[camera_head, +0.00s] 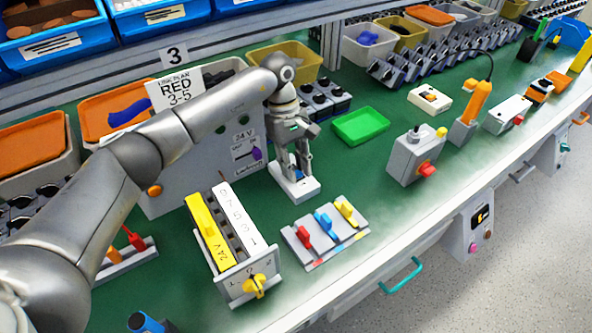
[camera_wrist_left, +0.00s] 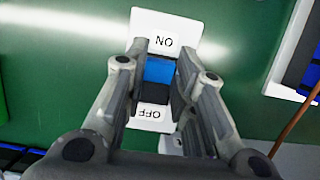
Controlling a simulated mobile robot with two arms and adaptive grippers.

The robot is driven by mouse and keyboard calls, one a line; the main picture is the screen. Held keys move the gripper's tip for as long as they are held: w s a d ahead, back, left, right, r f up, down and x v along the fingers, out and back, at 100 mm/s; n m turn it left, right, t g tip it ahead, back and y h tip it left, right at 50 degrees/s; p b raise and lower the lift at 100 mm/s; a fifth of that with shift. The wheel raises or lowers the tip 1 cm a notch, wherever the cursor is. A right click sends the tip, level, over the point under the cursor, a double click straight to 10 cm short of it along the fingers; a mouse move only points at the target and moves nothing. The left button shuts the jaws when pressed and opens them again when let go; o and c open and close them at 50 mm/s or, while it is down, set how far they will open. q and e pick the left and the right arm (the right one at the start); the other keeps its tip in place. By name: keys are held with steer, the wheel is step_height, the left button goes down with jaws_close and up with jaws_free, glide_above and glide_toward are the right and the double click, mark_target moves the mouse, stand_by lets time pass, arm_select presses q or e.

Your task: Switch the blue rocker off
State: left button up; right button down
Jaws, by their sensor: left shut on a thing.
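The blue rocker (camera_wrist_left: 159,70) sits on a white switch plate (camera_wrist_left: 150,20) marked ON at one end and OFF at the other. In the wrist view the blue part is toward the ON label, with a dark part toward OFF; I cannot tell its tilt. In the head view the white plate (camera_head: 307,190) stands on the green bench, and my gripper mostly hides the rocker. My left gripper (camera_head: 297,172) points down over it. Its fingers, also in the wrist view (camera_wrist_left: 161,90), flank the rocker and are shut on it. My right gripper is not in view.
A grey box with purple lever (camera_head: 256,153) stands left of the plate. A panel of red, blue and yellow levers (camera_head: 325,234) and a yellow rotary switch (camera_head: 254,285) are in front. A green tray (camera_head: 361,125) and a red-knob box (camera_head: 412,158) are right.

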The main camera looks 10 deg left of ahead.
arm_select(q)
steer(key=o, duration=1)
steer(key=v, duration=0.7)
steer(key=shift+w+a+r, duration=0.1)
steer(key=shift+r, duration=0.15)
